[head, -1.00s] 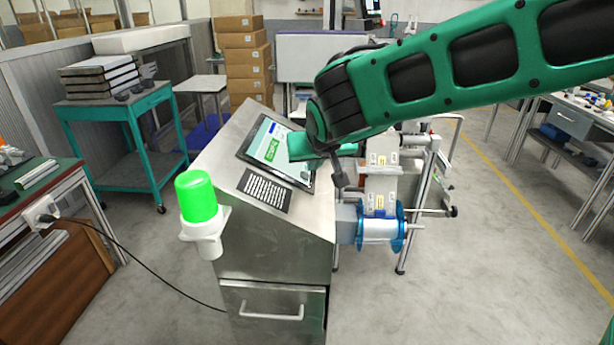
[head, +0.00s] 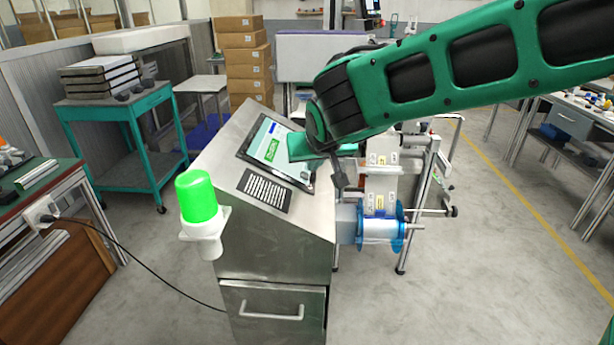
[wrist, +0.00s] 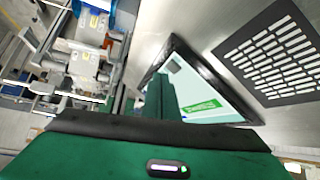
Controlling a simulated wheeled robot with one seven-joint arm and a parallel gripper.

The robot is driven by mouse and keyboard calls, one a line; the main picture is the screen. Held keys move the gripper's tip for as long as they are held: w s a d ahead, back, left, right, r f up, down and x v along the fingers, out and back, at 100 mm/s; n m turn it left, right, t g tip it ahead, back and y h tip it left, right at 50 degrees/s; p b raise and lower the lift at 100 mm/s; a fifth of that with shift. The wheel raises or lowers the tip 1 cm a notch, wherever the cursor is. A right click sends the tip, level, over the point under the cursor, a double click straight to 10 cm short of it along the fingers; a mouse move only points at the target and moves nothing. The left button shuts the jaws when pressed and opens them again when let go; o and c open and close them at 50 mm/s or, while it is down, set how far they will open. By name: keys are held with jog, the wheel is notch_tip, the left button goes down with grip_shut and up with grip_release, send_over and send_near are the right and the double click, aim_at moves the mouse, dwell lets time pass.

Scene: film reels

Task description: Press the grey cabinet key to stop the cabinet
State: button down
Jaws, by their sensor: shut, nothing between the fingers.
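The steel cabinet (head: 270,245) stands in the middle of the head view with a sloped top. On that top are a tilted screen (head: 262,158) with a green label and a dark keypad (head: 263,190) with rows of pale keys. The screen (wrist: 190,88) and keypad (wrist: 275,58) also show in the wrist view. I cannot pick out one separate grey key. My gripper (head: 300,147) is shut and empty. In the head view it overlaps the screen's right side; contact cannot be told. A green lamp (head: 196,196) is on the cabinet's left side.
A film machine with a blue reel (head: 380,232) stands close to the cabinet's right. A teal cart (head: 120,125) is at the left and a workbench (head: 567,118) at the far right. Stacked boxes (head: 245,60) stand behind. A black cable crosses the floor at left.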

jog(key=shift+a+f, duration=0.1)
jog(key=shift+f, duration=0.05)
jog(key=shift+a+f, duration=0.1)
jog(key=shift+f, duration=0.05)
jog(key=shift+a+f, duration=0.25)
jog(key=shift+f, duration=0.15)
dwell(0.9)
jog(key=shift+r, duration=0.1)
jog(key=shift+d+r, duration=0.45)
jog(key=shift+r, duration=0.2)
jog(key=shift+r, duration=0.1)
jog(key=r, duration=0.1)
jog(key=d+r, duration=0.2)
jog(key=r, duration=0.1)
jog(key=shift+s+d+r, duration=0.1)
jog(key=shift+d, duration=0.15)
dwell(0.4)
dwell(0.4)
